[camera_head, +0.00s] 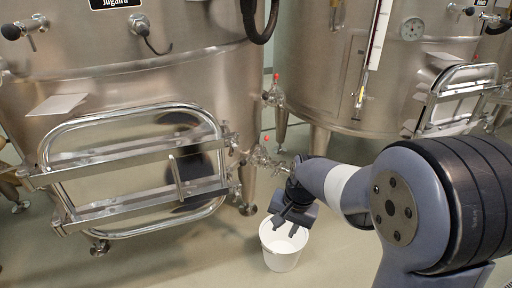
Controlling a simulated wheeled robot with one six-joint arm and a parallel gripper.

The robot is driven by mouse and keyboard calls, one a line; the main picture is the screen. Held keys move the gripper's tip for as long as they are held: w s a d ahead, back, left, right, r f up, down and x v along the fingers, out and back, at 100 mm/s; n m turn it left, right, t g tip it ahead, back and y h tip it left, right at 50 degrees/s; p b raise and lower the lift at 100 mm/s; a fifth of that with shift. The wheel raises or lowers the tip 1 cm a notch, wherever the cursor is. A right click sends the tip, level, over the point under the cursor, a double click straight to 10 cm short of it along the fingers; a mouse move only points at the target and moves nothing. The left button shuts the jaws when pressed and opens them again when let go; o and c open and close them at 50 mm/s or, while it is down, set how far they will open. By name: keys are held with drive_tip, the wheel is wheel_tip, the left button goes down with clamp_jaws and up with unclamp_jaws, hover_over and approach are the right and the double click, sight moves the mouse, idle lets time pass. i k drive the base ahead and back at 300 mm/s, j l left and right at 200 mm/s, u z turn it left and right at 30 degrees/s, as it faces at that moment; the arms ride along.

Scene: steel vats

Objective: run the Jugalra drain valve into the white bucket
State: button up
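The steel vat with the label "Jugalra" (115,3) fills the left side. A small valve fitting (262,157) with a red part sits low at its right edge, and its handle position is too small to tell. A white bucket (282,262) stands upright on the floor in front of and below that fitting. No liquid stream shows. My gripper (286,226) hangs over the bucket's rim area in the picture, fingers pointing down and apart, with nothing seen between them. Whether it touches the bucket cannot be told.
A large oval hatch (150,165) with a steel frame juts from the Jugalra vat. Another valve with a red tip (273,92) is higher up. A second vat (330,60) with a gauge and sight tube stands right. Vat legs reach the floor; floor left of the bucket is clear.

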sight(243, 162)
drive_tip(key=z, duration=0.6)
drive_tip(key=i+j+z, duration=0.1)
drive_tip(key=z, duration=0.5)
drive_tip(key=j+z, duration=0.1)
drive_tip(key=z, duration=0.5)
drive_tip(key=j+z, duration=0.1)
drive_tip(key=z, duration=0.5)
drive_tip(key=j+z, duration=0.1)
drive_tip(key=z, duration=0.5)
drive_tip(key=j+z, duration=0.1)
drive_tip(key=z, duration=1.15)
drive_tip(key=k+j+z, duration=0.1)
drive_tip(key=z, duration=0.5)
drive_tip(key=k+j, duration=0.1)
drive_tip(key=k, duration=0.4)
drive_tip(key=u, duration=0.55)
drive_tip(key=k+j+u, duration=0.1)
drive_tip(key=u, duration=1.05)
drive_tip(key=j+u, duration=0.2)
drive_tip(key=u, duration=0.35)
drive_tip(key=k+j+u, duration=0.1)
drive_tip(key=u, duration=0.45)
drive_tip(key=j+u, duration=0.1)
drive_tip(key=u, duration=1.05)
drive_tip(key=i+j+u, duration=0.1)
drive_tip(key=u, duration=0.45)
